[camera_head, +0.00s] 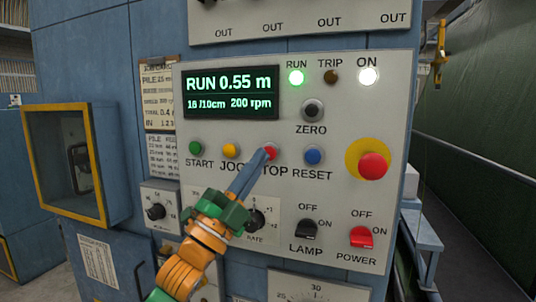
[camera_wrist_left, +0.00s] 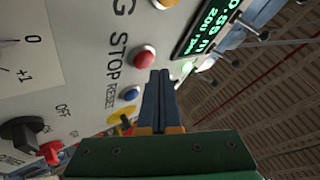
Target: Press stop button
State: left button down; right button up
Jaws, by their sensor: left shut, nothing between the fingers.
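The red stop button (camera_wrist_left: 145,57) sits on the pale control panel above the word STOP. In the head view only part of the red stop button (camera_head: 273,153) shows behind my left fingertips. My left gripper (camera_head: 267,152) is shut and empty, its blue-grey fingers pointing at the button. In the left wrist view the fingertips (camera_wrist_left: 160,73) appear just beside the button; I cannot tell whether they touch it. My right gripper is not in view.
The yellow JOG button (camera_head: 231,150) and blue RESET button (camera_head: 313,155) flank the stop button. A red mushroom knob (camera_head: 373,166) protrudes at the right. Black LAMP (camera_head: 306,229) and red POWER (camera_head: 361,237) switches sit below. A yellow-framed box (camera_head: 70,160) stands out at the left.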

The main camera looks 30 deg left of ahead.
pick_arm(q)
jog(key=shift+w+h, duration=0.1)
jog(key=shift+h, duration=0.2)
jog(key=shift+w+a, duration=0.1)
jog(key=shift+w, duration=0.25)
jog(key=shift+w+a+p, duration=0.1)
jog(key=shift+w+p, duration=0.35)
jog(key=shift+w, duration=0.05)
dwell(0.6)
jog(key=shift+s+d+b, duration=0.2)
jog(key=shift+s+b, duration=0.2)
jog(key=shift+s, duration=0.4)
